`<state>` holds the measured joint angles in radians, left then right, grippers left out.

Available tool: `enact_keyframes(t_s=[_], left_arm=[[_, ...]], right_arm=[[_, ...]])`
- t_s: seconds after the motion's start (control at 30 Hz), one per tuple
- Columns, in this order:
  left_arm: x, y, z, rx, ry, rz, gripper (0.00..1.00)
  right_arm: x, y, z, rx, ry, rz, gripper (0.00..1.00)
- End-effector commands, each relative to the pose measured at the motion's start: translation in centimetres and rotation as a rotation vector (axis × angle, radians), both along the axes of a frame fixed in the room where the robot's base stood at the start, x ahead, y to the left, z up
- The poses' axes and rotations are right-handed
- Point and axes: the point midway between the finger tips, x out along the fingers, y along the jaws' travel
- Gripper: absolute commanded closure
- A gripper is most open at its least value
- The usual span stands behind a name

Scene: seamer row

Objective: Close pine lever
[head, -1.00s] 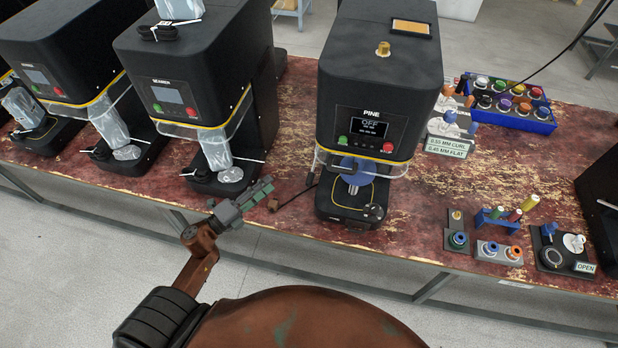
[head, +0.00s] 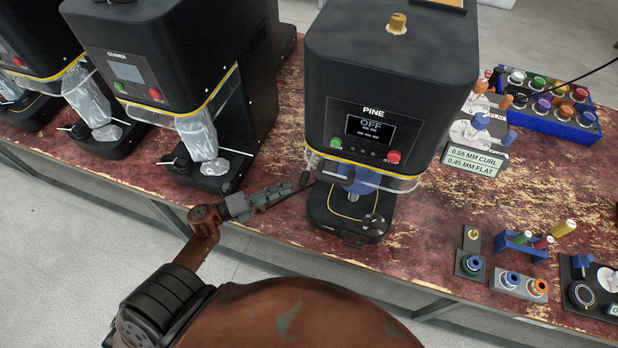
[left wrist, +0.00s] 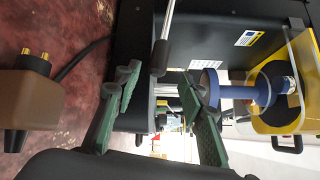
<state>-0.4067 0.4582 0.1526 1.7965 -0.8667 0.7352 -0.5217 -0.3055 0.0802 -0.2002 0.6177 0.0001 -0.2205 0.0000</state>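The Pine machine (head: 390,85) is a black seamer with a "PINE" label and a screen reading OFF. A dark lever (head: 325,177) shows at its lower left, near the blue chuck (head: 360,180). In the left wrist view a metal rod with a black end, apparently the lever (left wrist: 162,50), lies between and beyond my fingertips; contact is unclear. My left gripper (head: 288,190) is just left of the machine's base. In the wrist view its green fingers (left wrist: 160,80) are apart, with nothing clearly clamped. The blue chuck (left wrist: 235,92) is right of the fingers. My right gripper is out of view.
Other black seamers (head: 175,60) stand to the left. A brown block with brass pins (left wrist: 35,95) and a black cable are beside the left gripper. Small tool holders (head: 505,280) and a blue tray (head: 560,125) are to the right. A sign (head: 475,160) stands behind.

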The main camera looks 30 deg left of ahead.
Motion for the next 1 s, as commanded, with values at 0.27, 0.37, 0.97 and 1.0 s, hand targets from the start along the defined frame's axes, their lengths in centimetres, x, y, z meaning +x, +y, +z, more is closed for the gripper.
enact_keyframes(t_s=[0.27, 0.37, 0.97, 1.0], left_arm=[[2.3, -1.3, -0.2, -0.001, -0.002, 0.006, 0.63], [3.7, -2.2, -0.3, -0.001, -0.001, 0.006, 0.63], [6.5, -4.0, -0.5, 0.0, 0.001, 0.003, 0.63], [6.5, -4.0, -0.5, 0.0, 0.001, 0.003, 0.66]], right_arm=[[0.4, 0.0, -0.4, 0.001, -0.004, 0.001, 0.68], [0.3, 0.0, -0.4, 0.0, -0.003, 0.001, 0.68], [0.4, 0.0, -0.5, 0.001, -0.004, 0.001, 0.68], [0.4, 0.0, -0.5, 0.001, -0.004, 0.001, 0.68]])
